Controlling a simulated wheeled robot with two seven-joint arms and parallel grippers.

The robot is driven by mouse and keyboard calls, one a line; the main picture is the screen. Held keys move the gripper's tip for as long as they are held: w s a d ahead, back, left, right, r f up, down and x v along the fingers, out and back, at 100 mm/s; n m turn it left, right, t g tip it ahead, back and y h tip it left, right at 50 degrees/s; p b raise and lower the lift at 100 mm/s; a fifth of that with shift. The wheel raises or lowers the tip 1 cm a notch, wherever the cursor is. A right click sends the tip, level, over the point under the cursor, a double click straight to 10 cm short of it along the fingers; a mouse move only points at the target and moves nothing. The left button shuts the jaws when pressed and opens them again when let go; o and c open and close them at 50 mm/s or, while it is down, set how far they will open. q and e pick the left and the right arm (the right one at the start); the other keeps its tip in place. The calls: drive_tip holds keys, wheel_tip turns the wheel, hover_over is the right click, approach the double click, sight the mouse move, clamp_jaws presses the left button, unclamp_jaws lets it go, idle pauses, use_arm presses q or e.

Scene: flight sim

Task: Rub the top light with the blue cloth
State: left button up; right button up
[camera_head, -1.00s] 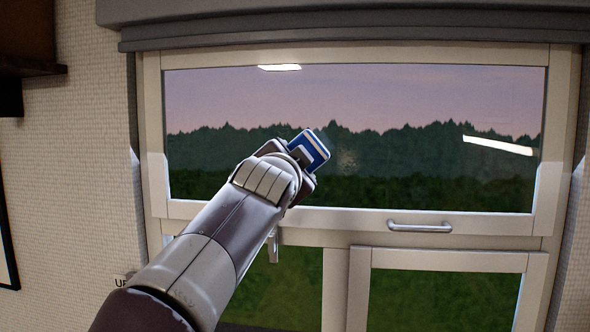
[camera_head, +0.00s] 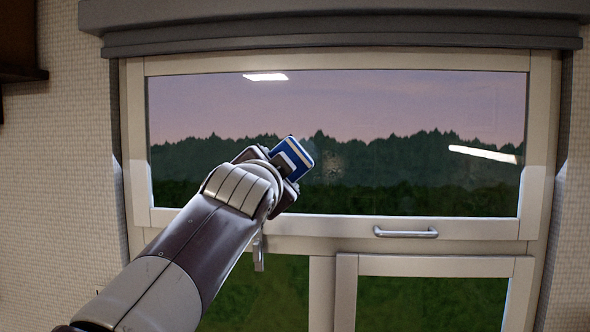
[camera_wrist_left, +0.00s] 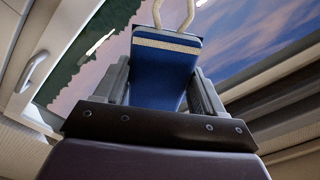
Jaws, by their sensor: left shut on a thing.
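The blue cloth (camera_head: 293,160) is a folded blue piece with a pale stripe and a cream loop. My left gripper (camera_head: 272,171) is shut on it and holds it in front of the upper window pane. In the left wrist view the cloth (camera_wrist_left: 160,82) stands upright between the fingers. The top light (camera_head: 400,130) is the wide upper pane, framed in cream, with trees and a pink sky behind. A faint pale smudge (camera_head: 335,166) shows on it just right of the cloth. I cannot tell whether the cloth touches the glass. My right gripper is out of view.
A metal handle (camera_head: 405,232) sticks out from the lower rail of the upper frame. A grey blind box (camera_head: 330,35) runs along the top. Lower panes (camera_head: 430,300) sit below. A dark shelf (camera_head: 20,60) is on the wall at the far left.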

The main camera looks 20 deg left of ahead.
use_arm(q)
drive_tip(key=p+x, duration=0.2)
drive_tip(key=x, duration=0.5)
drive_tip(key=shift+s, duration=0.15)
drive_tip(key=shift+p+x, duration=0.45)
drive_tip(key=shift+x, duration=0.45)
idle(0.4)
